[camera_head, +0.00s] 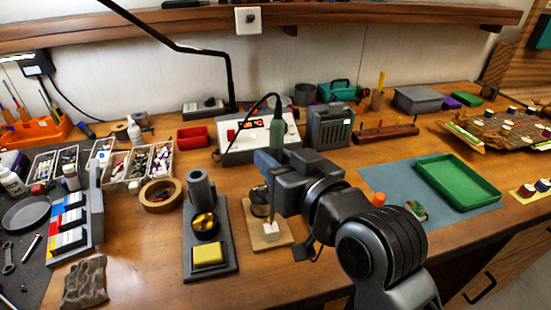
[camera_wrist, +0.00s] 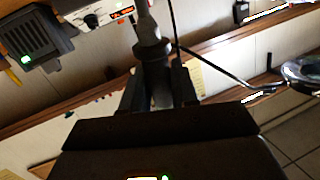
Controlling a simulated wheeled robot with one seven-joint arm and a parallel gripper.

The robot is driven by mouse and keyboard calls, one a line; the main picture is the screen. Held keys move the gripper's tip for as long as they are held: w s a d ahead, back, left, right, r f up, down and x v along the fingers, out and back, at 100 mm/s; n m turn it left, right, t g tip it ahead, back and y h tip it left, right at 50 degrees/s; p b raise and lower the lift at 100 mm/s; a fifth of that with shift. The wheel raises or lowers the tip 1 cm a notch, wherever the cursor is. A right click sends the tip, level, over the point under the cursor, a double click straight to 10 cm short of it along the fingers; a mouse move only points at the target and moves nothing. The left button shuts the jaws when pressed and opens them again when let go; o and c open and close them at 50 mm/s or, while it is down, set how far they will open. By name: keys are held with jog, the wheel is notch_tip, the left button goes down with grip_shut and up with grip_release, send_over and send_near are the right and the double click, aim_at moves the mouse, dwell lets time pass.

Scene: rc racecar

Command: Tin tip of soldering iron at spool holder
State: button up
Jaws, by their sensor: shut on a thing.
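The soldering iron (camera_head: 278,127) has a green handle that stands above my gripper (camera_head: 264,163), with its cable arching back to the soldering station. My gripper is shut around the iron. In the wrist view the iron (camera_wrist: 150,40) runs between the two fingers (camera_wrist: 158,88). The spool holder (camera_head: 272,241) is a light wooden base with a dark spool (camera_head: 260,202) on it, right below my gripper. The spool is partly covered by my gripper and arm. I cannot clearly make out the iron's tip or whether it touches the solder.
The soldering station (camera_head: 242,148) stands behind. A dark iron stand (camera_head: 226,262) with brass wool (camera_head: 205,224) and a yellow sponge (camera_head: 208,254) is just left of the spool holder. A grey fan box (camera_head: 330,126) stands behind right. A green tray (camera_head: 457,182) lies on a blue mat.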

aim_at(276, 133)
jog(key=shift+f, duration=0.5)
dwell(2.1)
jog(key=shift+r, duration=0.2)
dwell(2.4)
jog(key=shift+r+p, duration=2.9)
jog(key=shift+r, duration=0.05)
